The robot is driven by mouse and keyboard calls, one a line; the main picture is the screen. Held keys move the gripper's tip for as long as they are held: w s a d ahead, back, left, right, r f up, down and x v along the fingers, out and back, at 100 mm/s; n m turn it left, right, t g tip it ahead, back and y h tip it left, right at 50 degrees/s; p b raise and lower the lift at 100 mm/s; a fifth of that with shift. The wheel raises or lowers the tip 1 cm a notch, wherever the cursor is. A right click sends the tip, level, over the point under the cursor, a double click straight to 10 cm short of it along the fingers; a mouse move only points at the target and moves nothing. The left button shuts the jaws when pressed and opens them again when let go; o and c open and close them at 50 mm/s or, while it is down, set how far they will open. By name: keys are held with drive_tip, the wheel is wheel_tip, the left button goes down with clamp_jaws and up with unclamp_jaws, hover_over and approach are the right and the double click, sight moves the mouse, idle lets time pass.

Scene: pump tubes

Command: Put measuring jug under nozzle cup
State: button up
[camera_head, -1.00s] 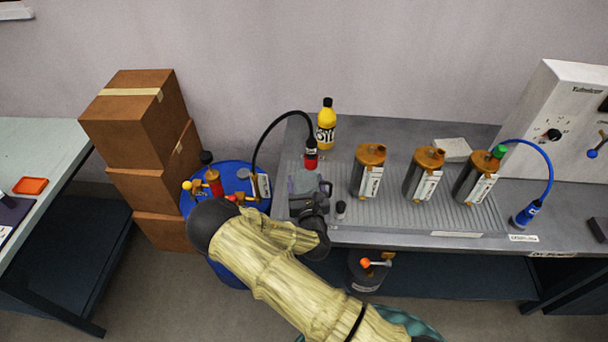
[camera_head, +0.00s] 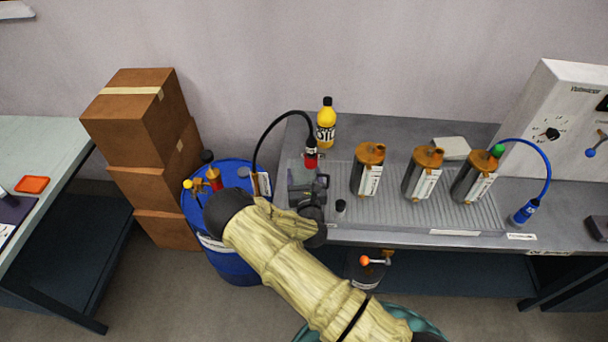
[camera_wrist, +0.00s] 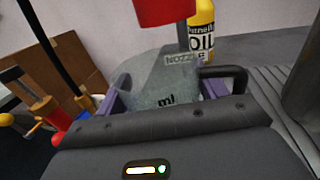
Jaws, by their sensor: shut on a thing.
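In the head view the jug (camera_head: 301,178) is at the left end of the grey bench, partly hidden by my wrist. The red nozzle cup (camera_head: 311,160) hangs on a black hose just behind and above the jug. In the wrist view the red cup (camera_wrist: 165,10) is above the jug's mouth, with a label reading "NOZZLE" below it.
A yellow oil bottle (camera_head: 326,124) stands behind the nozzle. Several brown-capped canisters, one of them (camera_head: 368,170), stand right on the ribbed tray (camera_head: 440,214). A blue drum (camera_head: 232,262) stands left of the bench.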

drive_tip(key=o, duration=1)
drive_tip(key=shift+f, duration=0.1)
drive_tip(key=shift+c, duration=0.2)
drive_tip(key=shift+r, duration=0.2)
drive_tip(key=s, duration=0.3)
drive_tip(key=s+d+b, duration=0.1)
drive_tip(key=s, duration=0.3)
drive_tip(key=s+b, duration=0.1)
drive_tip(key=s, duration=0.3)
drive_tip(key=shift+d+f, duration=0.15)
drive_tip(key=shift+d, duration=0.2)
drive_tip(key=shift+s+d+b, duration=0.1)
drive_tip(key=shift+s+b, duration=0.2)
drive_tip(key=shift+s, duration=0.2)
